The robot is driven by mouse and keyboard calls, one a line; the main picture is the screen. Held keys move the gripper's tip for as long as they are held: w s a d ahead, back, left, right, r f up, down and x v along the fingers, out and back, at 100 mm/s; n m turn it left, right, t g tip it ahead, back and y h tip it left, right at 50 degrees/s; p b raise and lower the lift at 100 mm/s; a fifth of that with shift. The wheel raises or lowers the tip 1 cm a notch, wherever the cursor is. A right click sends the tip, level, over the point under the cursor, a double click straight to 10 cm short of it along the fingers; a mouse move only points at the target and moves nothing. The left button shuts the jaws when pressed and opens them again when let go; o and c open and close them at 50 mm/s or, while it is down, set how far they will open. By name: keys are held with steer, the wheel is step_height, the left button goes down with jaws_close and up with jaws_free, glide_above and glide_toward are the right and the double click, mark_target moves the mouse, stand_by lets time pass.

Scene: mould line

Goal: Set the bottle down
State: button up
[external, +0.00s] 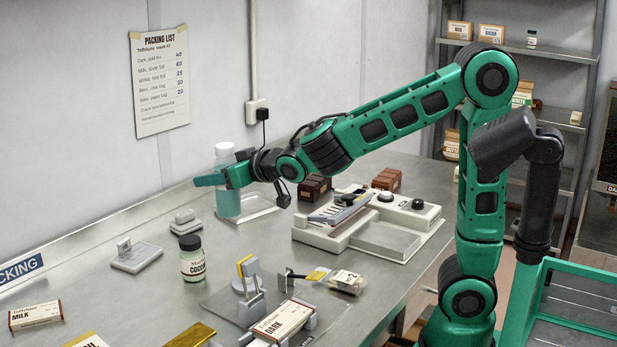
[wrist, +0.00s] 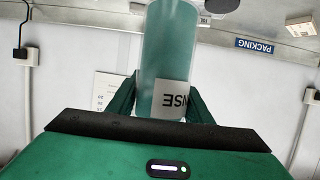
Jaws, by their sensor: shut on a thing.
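The bottle (external: 228,203) is a teal cylinder with a white cap, upright at the back of the steel table. My gripper (external: 226,177) is shut around its body from the right. In the wrist view the bottle (wrist: 168,45) stands between the fingers, and part of a white label with the letters "NSE" shows upside down. A pale square tray (external: 262,207) lies under and beside the bottle's base. I cannot tell whether the base touches it.
A dark-lidded jar (external: 192,258) and small grey holders (external: 136,256) stand in front of the bottle. A grey machine (external: 385,228) and brown blocks (external: 314,187) stand to the right. Chocolate boxes (external: 282,320) lie at the front. The wall runs close behind.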

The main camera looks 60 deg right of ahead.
steer(key=s+a+n+g+y, duration=0.1)
steer(key=s+a+n+y, duration=0.15)
steer(key=a, duration=1.65)
steer(key=s+a+n+y, duration=0.2)
steer(key=a+y, duration=0.1)
steer(key=a, duration=1.6)
steer(key=shift+w+d+f, duration=1.1)
steer(key=shift+w+f, duration=0.6)
steer(key=shift+f, duration=0.85)
steer(key=shift+w+d+f, duration=1.15)
steer(key=shift+w+f, duration=0.5)
steer(key=shift+f, duration=0.9)
steer(key=shift+w+d+f, duration=1.1)
steer(key=shift+w+f, duration=0.6)
steer(key=shift+f, duration=0.85)
steer(key=shift+f, duration=0.15)
steer(key=o, duration=1.3)
